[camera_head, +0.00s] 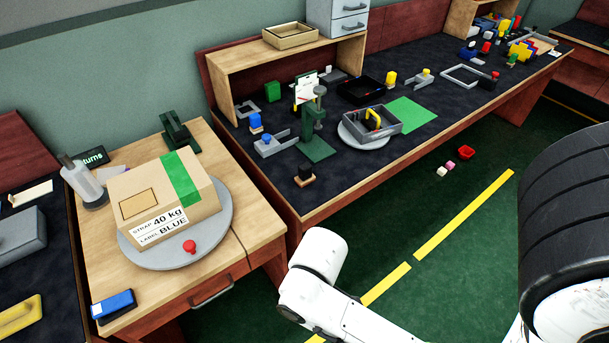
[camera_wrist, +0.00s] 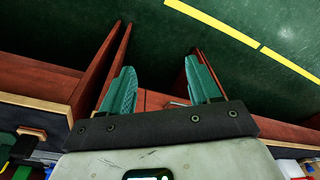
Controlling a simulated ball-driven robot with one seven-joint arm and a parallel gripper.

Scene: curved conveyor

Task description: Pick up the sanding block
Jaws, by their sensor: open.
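No object is plainly recognisable as the sanding block. One candidate is a yellow block with a raised ridge (camera_head: 20,315), on the dark bench at the lower left of the head view. Another is a small blue block with a pale end (camera_head: 113,303), at the front left corner of the wooden table (camera_head: 228,262). My gripper (camera_wrist: 160,72) shows in the wrist view with its teal fingers apart and nothing between them. Red-brown panels and green floor lie beyond it. The gripper is hidden in the head view.
A cardboard box (camera_head: 160,199) stands on a grey round plate (camera_head: 224,222) with a red knob. The long dark workbench (camera_head: 262,172) carries trays, a green press and several small parts. The floor beside it is mostly clear.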

